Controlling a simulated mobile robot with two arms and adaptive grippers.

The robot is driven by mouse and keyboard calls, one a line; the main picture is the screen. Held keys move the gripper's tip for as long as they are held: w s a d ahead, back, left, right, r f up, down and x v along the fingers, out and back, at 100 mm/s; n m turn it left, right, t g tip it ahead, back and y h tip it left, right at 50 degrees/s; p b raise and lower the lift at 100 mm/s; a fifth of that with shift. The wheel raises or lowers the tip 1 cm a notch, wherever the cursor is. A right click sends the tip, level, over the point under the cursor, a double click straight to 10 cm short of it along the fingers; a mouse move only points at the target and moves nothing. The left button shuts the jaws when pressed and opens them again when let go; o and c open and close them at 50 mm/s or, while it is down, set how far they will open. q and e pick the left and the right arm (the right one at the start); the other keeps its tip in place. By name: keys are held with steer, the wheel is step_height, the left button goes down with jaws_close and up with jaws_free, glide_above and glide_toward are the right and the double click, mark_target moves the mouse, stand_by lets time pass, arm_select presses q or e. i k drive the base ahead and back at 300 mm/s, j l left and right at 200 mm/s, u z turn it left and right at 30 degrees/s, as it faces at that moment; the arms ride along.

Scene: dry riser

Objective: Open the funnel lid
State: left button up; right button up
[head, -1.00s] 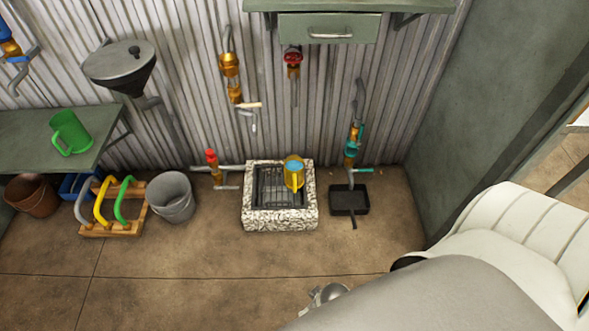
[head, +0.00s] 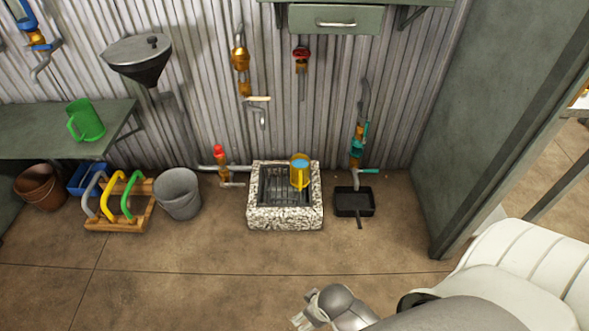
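The grey funnel (head: 142,70) is mounted on the corrugated wall at the upper left. Its flat round lid (head: 136,50) covers the top and has a small dark knob (head: 153,41). A pipe runs down from the funnel along the wall. My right gripper (head: 305,318) is low in the view, over the floor and far from the funnel; its fingers are partly cut off by the lower edge, so its opening is unclear. My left gripper is not in view.
A green jug (head: 87,121) stands on a shelf (head: 40,140) left of the funnel. A green wall (head: 480,110) bounds the right. The front floor is clear.

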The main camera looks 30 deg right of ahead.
mark_target(139, 49)
steer(key=i+j, duration=0.1)
steer(key=i, duration=0.85)
